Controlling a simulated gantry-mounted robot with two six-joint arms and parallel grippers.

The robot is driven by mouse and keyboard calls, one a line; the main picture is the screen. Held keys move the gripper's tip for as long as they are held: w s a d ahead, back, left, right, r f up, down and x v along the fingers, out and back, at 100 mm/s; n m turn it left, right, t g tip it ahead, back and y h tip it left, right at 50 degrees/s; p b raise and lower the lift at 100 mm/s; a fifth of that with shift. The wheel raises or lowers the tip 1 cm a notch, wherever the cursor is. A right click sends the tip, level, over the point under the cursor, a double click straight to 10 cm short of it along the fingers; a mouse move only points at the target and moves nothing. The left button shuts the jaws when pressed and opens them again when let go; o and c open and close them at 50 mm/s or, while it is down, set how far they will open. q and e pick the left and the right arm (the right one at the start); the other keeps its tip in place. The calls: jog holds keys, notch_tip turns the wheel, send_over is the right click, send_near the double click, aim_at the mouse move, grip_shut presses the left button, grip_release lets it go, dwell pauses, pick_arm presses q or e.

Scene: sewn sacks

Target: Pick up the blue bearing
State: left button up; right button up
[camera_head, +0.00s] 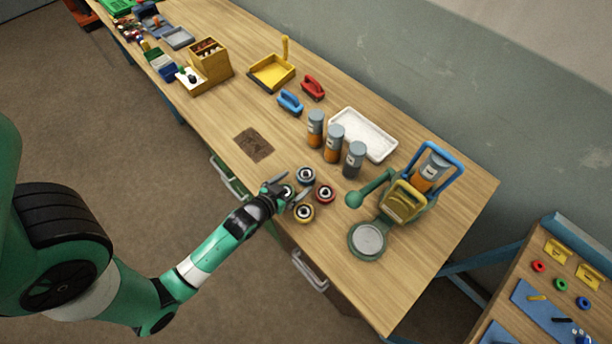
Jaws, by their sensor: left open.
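A small group of round bearings sits near the front edge of the wooden table. The bearing with a dark blue-grey rim (306,174), which looks like the blue one, is at the back of the group. A red bearing (325,193) is to its right and a yellow bearing (304,212) is in front. My left gripper (288,189) is open at the left side of the group. Another bearing shows between its fingers, its colour mostly hidden; I cannot tell whether they touch it. My right gripper is not in view.
Several grey-and-orange cylinders (333,143) and a white tray (366,134) stand behind the bearings. A green lever press (403,203) with a round plate stands to the right. A brown patch (254,145) lies to the left, with bare table around it.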

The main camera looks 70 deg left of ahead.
aim_at(304, 176)
pick_arm(q)
jog(key=b+x, duration=0.1)
jog(key=x, duration=0.4)
jog(key=shift+w, duration=0.25)
jog(key=shift+r, duration=0.15)
grip_shut()
notch_tip(304, 176, up, 9)
jog(key=p, duration=0.3)
jog(key=shift+d+r, duration=0.15)
jog(key=shift+r, duration=0.4)
